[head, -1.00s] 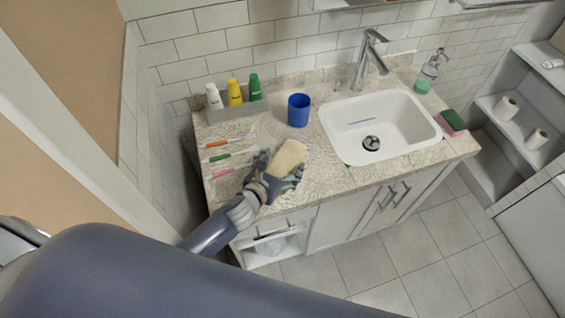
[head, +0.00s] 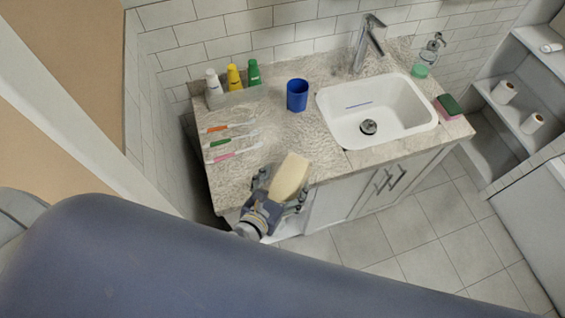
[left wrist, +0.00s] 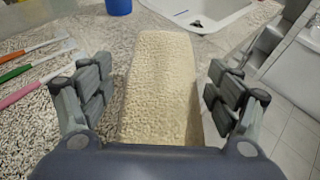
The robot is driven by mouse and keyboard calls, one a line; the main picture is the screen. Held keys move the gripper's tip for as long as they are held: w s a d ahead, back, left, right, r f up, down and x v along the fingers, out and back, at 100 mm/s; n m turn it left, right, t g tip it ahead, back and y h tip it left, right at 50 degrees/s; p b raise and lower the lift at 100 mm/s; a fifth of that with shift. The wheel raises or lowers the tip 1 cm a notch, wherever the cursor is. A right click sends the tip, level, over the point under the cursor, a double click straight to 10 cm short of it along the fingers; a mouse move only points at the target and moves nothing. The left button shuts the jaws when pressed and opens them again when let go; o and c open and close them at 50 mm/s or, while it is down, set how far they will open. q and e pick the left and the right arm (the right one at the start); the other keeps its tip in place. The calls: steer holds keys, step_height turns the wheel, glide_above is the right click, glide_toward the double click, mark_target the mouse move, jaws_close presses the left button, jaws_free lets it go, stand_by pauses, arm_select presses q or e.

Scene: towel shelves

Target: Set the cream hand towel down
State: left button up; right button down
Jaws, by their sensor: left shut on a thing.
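The cream hand towel (head: 292,174) is a folded, rough-textured block. My left gripper (head: 279,193) is shut on it at the front edge of the counter. The towel's far end reaches over the countertop in the head view; whether it touches the surface is unclear. In the left wrist view the towel (left wrist: 160,82) points away between the two fingers of my left gripper (left wrist: 160,96). Its near end is hidden behind the gripper body. My right gripper is not in view.
The speckled countertop (head: 272,143) is bare beyond the towel. Three toothbrushes (head: 233,153) lie at the left, with several bottles (head: 235,77) behind. A blue cup (head: 297,95) and the white sink (head: 345,133) are farther back. A soap dispenser (head: 430,50) stands right of the tap.

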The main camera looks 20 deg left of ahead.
arm_select(q)
steer(key=shift+s+d+r, duration=0.1)
steer(key=shift+s+d, duration=0.1)
steer(key=shift+s, duration=0.35)
steer(key=shift+s+d+r, duration=0.1)
steer(key=shift+s+d, duration=0.1)
steer(key=shift+s, duration=0.3)
steer(key=shift+w+a+r+b, duration=0.1)
steer(key=shift+w+r+b, duration=0.1)
steer(key=shift+w+b, duration=0.15)
steer(key=w+a+r+n+y+b, duration=0.1)
steer(key=w+r, duration=0.1)
steer(key=w+a+r+n+y+b, duration=0.1)
steer(key=w+a+r+y+b, duration=0.1)
steer(key=r, duration=0.1)
steer(key=w+a+r+n+y+b, duration=0.1)
steer(key=w+r+n, duration=0.1)
steer(key=shift+a+r, duration=0.15)
steer(key=shift+r, duration=0.25)
steer(key=s+a+r+n+g+y+b, duration=0.1)
steer(key=s+a+r+n+y+b, duration=0.2)
steer(key=a+r+n+y+b, duration=0.1)
step_height(320, 180, up, 3)
steer(key=shift+s+a+f+g+y+b, duration=0.2)
steer(key=shift+a+g+y+b, duration=0.1)
steer(key=shift+a+y+b, duration=0.25)
steer(key=shift+w+a+f, duration=0.15)
steer(key=shift+f, duration=0.05)
